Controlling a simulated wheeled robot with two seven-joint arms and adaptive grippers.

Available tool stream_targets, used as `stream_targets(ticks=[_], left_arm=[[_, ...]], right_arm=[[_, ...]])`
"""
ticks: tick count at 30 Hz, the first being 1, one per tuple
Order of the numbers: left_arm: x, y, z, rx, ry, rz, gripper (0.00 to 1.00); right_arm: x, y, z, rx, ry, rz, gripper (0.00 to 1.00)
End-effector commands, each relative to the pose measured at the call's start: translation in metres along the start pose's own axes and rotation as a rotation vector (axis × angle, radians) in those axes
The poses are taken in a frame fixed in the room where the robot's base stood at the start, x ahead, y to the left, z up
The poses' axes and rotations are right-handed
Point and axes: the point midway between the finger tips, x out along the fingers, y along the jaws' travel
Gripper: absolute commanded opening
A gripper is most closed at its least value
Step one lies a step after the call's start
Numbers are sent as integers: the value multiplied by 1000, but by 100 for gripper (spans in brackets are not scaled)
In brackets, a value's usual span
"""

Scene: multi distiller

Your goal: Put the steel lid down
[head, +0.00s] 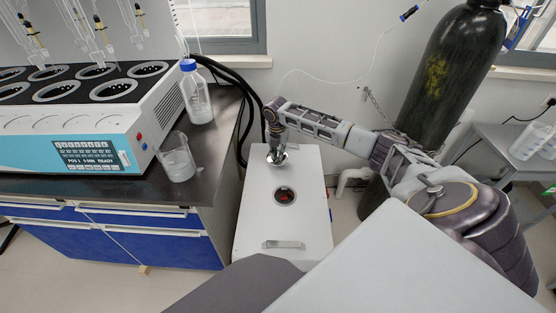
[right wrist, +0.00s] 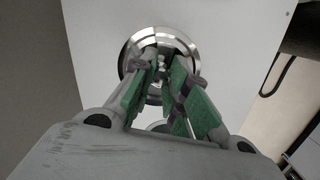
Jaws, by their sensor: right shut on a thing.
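The steel lid (head: 277,159) is a small round shiny disc at the back part of the white box's top. In the right wrist view the lid (right wrist: 184,43) shows as a polished ring behind my fingers. My right gripper (head: 277,149) points down over it. In the right wrist view my right gripper (right wrist: 161,82) has its green-padded fingers shut on the lid's knob, which they partly hide. I cannot tell whether the lid touches the box top or hangs just above it. The round dark opening (head: 285,196) in the box top is uncovered, in front of the lid. My left gripper is not in view.
The white box (head: 258,221) has a handle (head: 283,244) near its front and bare room around the opening. A dark bench with a beaker (head: 176,157), a blue-capped bottle (head: 196,92) and the distiller (head: 75,120) stands left. A dark gas cylinder (head: 440,85) stands behind my right arm.

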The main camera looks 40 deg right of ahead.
Motion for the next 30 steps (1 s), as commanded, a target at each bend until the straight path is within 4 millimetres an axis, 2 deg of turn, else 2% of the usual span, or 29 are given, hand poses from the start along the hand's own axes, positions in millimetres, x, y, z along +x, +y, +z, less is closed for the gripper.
stream_targets(ticks=[5,12,27,28,30], left_arm=[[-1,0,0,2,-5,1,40],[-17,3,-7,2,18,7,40],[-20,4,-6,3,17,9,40],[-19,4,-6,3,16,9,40],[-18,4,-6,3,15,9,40]], right_arm=[[13,0,-2,0,1,-1,0],[38,0,-5,-1,1,-2,0],[43,0,-5,0,0,-1,0],[43,0,-5,0,0,-1,17],[43,0,-5,0,0,-1,26]])
